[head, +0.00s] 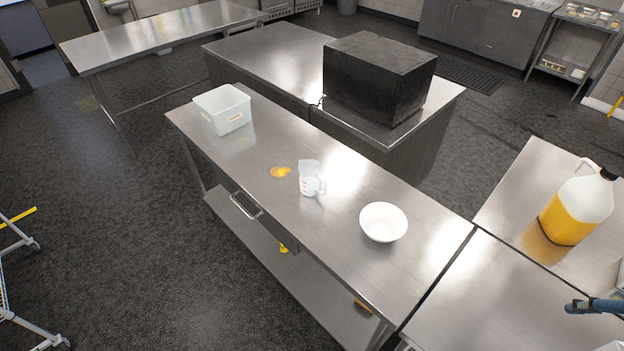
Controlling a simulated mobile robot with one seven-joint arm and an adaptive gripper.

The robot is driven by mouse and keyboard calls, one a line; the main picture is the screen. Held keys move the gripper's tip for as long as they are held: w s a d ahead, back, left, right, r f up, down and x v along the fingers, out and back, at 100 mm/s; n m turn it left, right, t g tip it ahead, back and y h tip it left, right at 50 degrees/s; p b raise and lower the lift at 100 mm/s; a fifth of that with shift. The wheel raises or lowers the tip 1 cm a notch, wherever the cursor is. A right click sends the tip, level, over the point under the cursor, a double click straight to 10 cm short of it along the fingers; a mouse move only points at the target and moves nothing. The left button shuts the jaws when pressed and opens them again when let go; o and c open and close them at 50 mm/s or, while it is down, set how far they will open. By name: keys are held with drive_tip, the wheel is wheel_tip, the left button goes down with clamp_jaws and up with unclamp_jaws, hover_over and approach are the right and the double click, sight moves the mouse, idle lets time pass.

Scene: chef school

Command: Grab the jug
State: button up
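A clear measuring jug (309,181) with red markings and a handle on its right stands upright near the middle of the long steel table (340,240) in the head view. A large translucent jug (577,208) with a dark cap and yellow liquid in its lower part stands on the steel counter at the right. I cannot tell from the picture which of the two the task names. My gripper is not in view.
A white bowl (383,222), a yellow-orange patch (281,172) and a white plastic bin (222,109) share the long table. A black box (378,78) stands on the table behind. A blue-grey object (597,306) shows at the lower right. The floor at left is mostly clear.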

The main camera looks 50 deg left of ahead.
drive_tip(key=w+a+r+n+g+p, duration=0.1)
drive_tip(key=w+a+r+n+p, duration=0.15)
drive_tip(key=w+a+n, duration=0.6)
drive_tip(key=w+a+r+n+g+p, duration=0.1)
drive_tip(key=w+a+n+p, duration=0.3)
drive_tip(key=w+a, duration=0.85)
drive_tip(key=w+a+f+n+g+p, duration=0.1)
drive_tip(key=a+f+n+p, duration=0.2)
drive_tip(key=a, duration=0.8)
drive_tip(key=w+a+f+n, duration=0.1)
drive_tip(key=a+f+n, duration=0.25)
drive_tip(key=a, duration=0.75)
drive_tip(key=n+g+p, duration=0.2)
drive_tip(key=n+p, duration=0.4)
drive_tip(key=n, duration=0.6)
hover_over(320, 176)
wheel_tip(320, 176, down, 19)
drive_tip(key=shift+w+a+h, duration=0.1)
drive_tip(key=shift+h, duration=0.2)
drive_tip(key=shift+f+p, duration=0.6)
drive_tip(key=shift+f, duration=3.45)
